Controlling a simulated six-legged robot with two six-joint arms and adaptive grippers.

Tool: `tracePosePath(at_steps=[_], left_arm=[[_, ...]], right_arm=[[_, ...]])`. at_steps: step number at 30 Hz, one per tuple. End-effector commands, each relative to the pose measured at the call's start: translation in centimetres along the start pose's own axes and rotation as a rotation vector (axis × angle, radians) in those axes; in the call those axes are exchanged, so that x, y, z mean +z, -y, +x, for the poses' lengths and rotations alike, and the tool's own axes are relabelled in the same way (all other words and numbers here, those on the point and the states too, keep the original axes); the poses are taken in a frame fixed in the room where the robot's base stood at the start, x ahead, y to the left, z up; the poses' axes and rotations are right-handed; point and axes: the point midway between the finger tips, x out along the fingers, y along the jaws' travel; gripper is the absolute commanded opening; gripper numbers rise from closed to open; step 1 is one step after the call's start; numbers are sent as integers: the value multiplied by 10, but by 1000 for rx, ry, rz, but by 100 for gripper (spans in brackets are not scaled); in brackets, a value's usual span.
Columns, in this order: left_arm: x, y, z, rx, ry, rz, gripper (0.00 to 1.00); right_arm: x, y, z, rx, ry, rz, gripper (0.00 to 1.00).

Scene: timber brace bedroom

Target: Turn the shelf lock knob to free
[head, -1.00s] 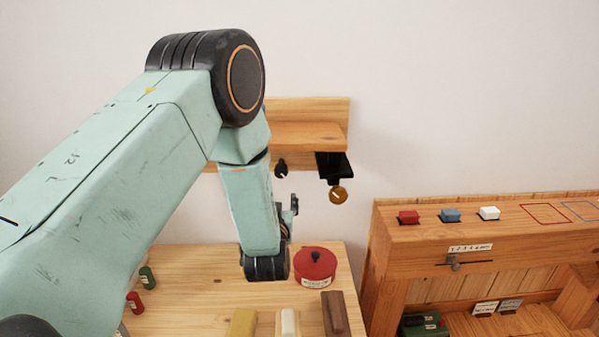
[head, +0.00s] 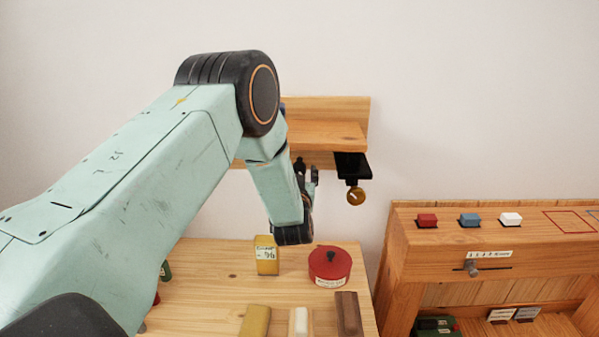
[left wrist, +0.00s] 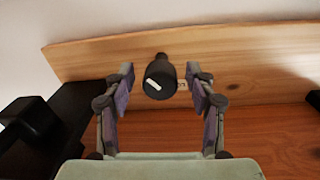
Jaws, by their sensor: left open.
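The wooden shelf (head: 325,134) is on the wall. A round black knob (left wrist: 160,78) with a white pointer line sits on a wooden board of it in the left wrist view. In the head view the knob (head: 299,164) is small and partly behind my arm. My left gripper (head: 312,177) is open, with a finger on each side of the knob and visible gaps to both. A small label right of the knob is partly hidden by a finger. My right gripper is not in view.
A black bracket (head: 352,166) with a brass disc (head: 355,196) hangs at the shelf's right end. Below are a red round pot (head: 330,265) and a yellow block (head: 266,256) on the table. A wooden cabinet (head: 430,238) with coloured blocks stands right.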

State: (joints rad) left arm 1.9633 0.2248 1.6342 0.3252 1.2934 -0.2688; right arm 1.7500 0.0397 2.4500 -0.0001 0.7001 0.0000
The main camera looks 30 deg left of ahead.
Motion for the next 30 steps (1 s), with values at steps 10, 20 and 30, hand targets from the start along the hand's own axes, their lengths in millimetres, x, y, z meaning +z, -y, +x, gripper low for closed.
tracePosePath(at_steps=[10, 20, 30], left_arm=[[0, -1, 2, 1, 1, 1, 53], [0, -1, 2, 2, 1, 1, 24], [0, -1, 2, 2, -1, 1, 1]], right_arm=[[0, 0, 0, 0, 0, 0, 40], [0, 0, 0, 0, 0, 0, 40], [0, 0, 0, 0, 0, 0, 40]])
